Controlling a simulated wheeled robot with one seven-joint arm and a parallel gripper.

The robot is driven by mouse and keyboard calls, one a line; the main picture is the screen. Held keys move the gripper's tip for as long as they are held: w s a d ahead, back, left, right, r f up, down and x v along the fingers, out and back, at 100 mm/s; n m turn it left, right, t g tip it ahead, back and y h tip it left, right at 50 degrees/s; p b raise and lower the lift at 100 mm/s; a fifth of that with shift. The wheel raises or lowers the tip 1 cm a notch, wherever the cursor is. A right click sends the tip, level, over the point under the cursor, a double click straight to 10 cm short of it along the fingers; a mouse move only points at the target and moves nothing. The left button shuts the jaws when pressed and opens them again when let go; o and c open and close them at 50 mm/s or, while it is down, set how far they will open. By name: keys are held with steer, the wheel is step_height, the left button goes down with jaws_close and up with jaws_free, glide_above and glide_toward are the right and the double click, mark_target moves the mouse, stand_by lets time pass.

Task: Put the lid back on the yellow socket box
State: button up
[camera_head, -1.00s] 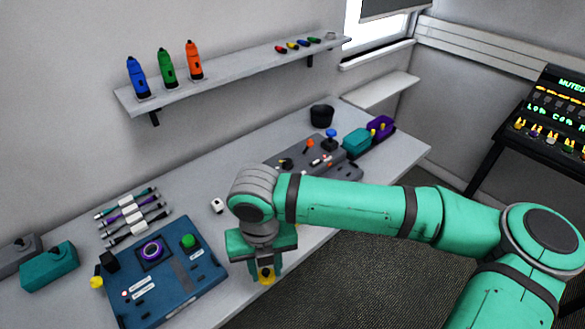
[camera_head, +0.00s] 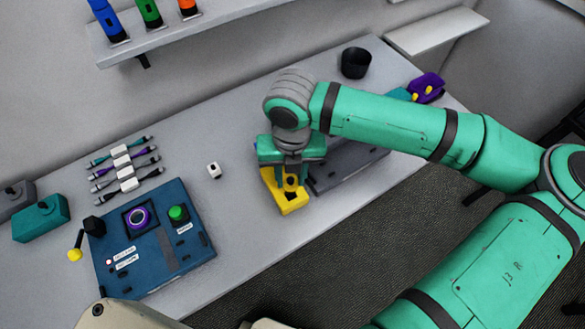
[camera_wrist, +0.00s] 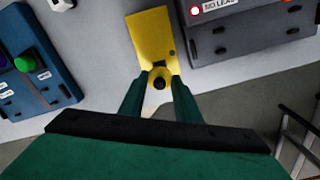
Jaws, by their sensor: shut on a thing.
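The yellow socket box (camera_head: 270,182) lies on the table beside the dark grey panel, partly under my gripper (camera_head: 290,180). In the wrist view the box (camera_wrist: 152,35) stretches away from the fingertips, with a dark opening at its near end. My gripper (camera_wrist: 159,84) is shut on a small yellow piece with a round black centre, which looks like the lid (camera_wrist: 158,74). The lid is over or close to the near end of the box. I cannot tell whether it touches or is seated, as the fingers hide part of it.
A blue panel (camera_head: 165,245) with a green button lies to the left, and a small white block (camera_head: 213,170) lies between. The dark grey panel (camera_head: 345,165) is close on the right. Cables (camera_head: 125,170) lie at the back left. A black cup (camera_head: 355,63) stands behind.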

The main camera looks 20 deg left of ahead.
steer(key=shift+w+f, duration=0.1)
steer(key=shift+f, duration=1.4)
steer(key=shift+a+f, duration=0.1)
steer(key=shift+f, duration=1.05)
steer(key=shift+f, duration=0.15)
stand_by(0.8)
steer(key=o, duration=1.1)
steer(key=shift+c, duration=0.2)
steer(key=shift+o, duration=0.7)
